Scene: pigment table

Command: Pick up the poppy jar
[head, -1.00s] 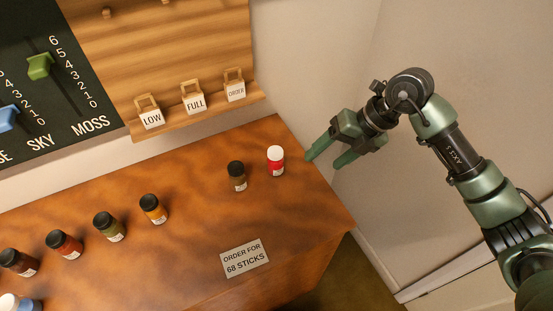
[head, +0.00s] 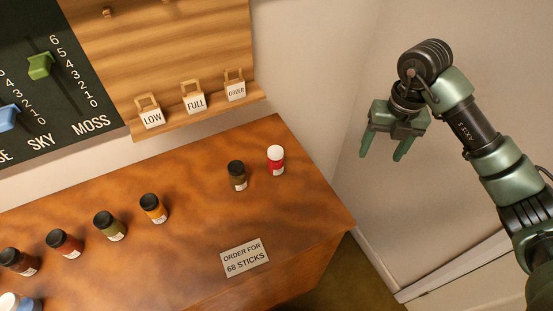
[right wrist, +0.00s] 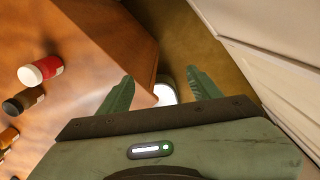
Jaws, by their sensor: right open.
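The jar with bright red contents and a white lid, which looks like the poppy jar (head: 276,161), stands upright near the right end of the wooden table. It also shows at the left of the right wrist view (right wrist: 41,71). My right gripper (head: 381,157) is open and empty, with its fingers pointing down. It is to the right of the table, apart from the red jar. In the right wrist view its two green fingers (right wrist: 160,92) are spread with nothing held between them. My left gripper is not in view.
A dark-lidded jar (head: 237,176) stands close left of the red one. Several more jars line the left of the table (head: 190,240). An order card (head: 245,258) lies near the front edge. A wall is at right.

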